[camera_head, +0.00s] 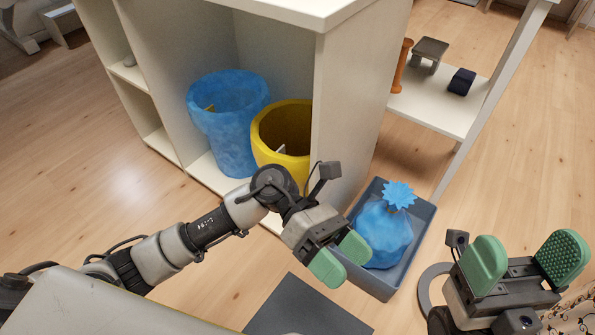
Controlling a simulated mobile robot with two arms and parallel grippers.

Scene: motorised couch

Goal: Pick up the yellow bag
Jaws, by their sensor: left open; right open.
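A yellow open-topped round container, bin or bag (270,157), stands in the lower compartment of the white cabinet; I cannot tell which it is. Something small and pale shows inside it. No tied yellow bag is visible. My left gripper (341,257) is open and empty, in front of and to the lower right of the yellow container, close to the blue bag's left side in the picture. My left arm crosses in front of the yellow container's base. My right gripper (523,255) is open and empty at the lower right, apart from the yellow container.
A blue open container (232,139) stands left of the yellow one. A tied blue bag (383,236) sits in a blue-grey tray (425,228). The white cabinet's side panel (352,100) borders the compartment. A dark mat (300,312) lies below. Floor at left is clear.

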